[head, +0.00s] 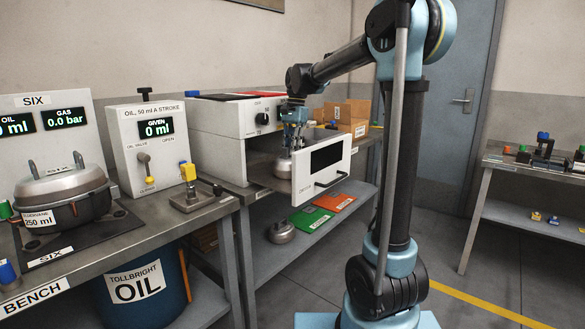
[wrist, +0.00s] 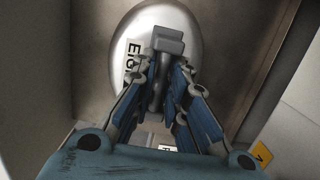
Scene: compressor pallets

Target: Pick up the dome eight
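The dome eight (wrist: 140,25) is a pale metal dome with a label reading "EIGH", partly hidden, and a grey upright handle (wrist: 168,42) on top. My gripper (head: 293,142) reaches down into the box from above, right over the dome. In the wrist view my gripper (wrist: 163,68) has its blue-padded fingers on either side of the handle. Whether the pads touch the handle cannot be told.
The white box's door (head: 322,171) with its handle stands close to the right of my gripper. Another metal dome (head: 281,232) is on the shelf below, near green (head: 308,218) and orange (head: 334,203) mats. A bench with a lidded pot (head: 62,184) is at left.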

